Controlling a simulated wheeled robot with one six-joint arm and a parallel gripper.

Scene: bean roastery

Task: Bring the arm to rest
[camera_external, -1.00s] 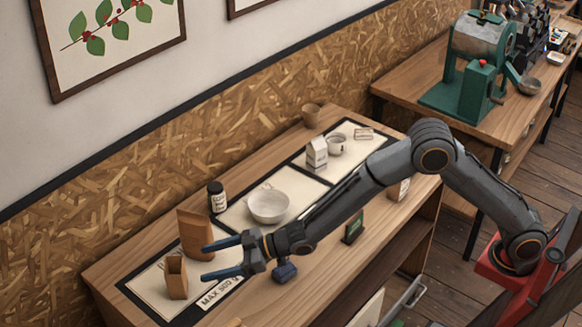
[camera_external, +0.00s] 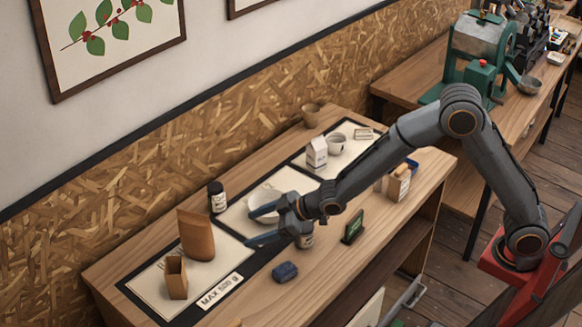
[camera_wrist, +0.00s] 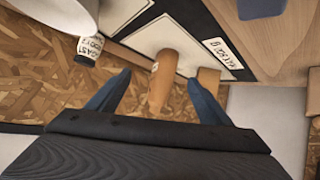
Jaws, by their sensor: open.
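My gripper (camera_external: 262,225) is open, with its two blue fingers apart and nothing between them. In the external view it is over the middle of the work table, in front of the white bowl (camera_external: 268,194), and covers part of it. My arm is raised and bent at the elbow, reaching left from its red base. In the wrist view the gripper's fingers (camera_wrist: 155,95) point toward the wall, with the tall brown bag (camera_wrist: 164,75) showing between them, farther off.
A blue object (camera_external: 285,271), a green sign (camera_external: 353,227) and a white carton (camera_external: 317,153) stand around my arm.

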